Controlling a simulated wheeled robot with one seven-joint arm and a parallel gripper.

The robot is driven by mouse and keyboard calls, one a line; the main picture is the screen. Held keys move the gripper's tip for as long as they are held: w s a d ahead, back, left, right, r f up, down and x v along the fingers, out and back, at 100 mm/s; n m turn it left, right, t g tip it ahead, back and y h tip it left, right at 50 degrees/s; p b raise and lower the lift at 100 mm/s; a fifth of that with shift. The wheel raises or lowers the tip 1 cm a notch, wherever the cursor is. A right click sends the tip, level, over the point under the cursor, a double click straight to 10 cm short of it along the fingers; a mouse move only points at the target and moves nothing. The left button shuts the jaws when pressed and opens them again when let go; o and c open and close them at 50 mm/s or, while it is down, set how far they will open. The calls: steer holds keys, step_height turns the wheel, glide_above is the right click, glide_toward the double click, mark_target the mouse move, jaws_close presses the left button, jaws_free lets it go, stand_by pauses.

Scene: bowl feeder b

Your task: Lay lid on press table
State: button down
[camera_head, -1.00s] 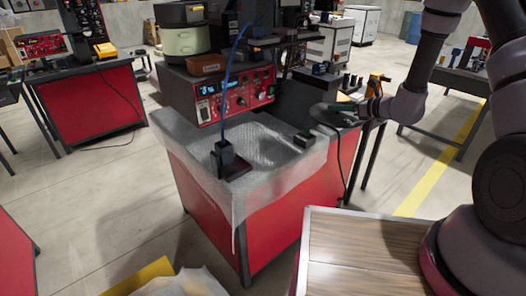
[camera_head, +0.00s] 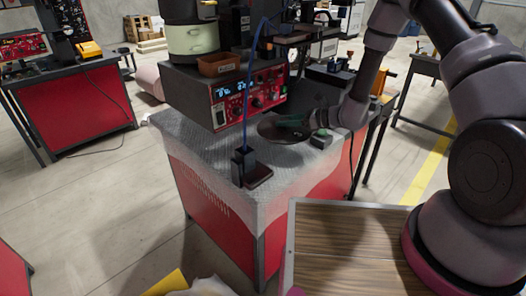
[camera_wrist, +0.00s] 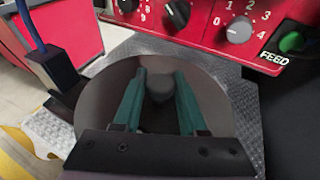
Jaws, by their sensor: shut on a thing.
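The lid is a dark, round, flat disc (camera_head: 272,128) with a grey knob in its middle. In the head view it is just above or at the grey textured table top (camera_head: 190,140); I cannot tell whether it touches. In the wrist view the lid (camera_wrist: 100,110) fills the middle, and my gripper (camera_wrist: 159,82) has its two green fingers on either side of the knob, shut on it. My gripper also shows in the head view (camera_head: 290,122), reaching in from the right. The fingers and palm hide part of the lid.
A red control box (camera_head: 240,100) with dials stands right behind the lid. A dark post on a base (camera_head: 250,168) with a blue cable is at the front left. A small block with a green button (camera_head: 321,136) sits at the right. The table's front left is clear.

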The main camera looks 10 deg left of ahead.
steer(key=f, duration=0.3)
steer(key=a+f, duration=0.1)
steer(key=f, duration=0.1)
steer(key=shift+w+f, duration=0.1)
steer(key=shift+f, duration=0.25)
step_height(320, 180, down, 4)
steer(key=shift+d+f, duration=0.1)
steer(key=shift+f, duration=0.1)
steer(key=shift+c, duration=2.3)
jaws_free()
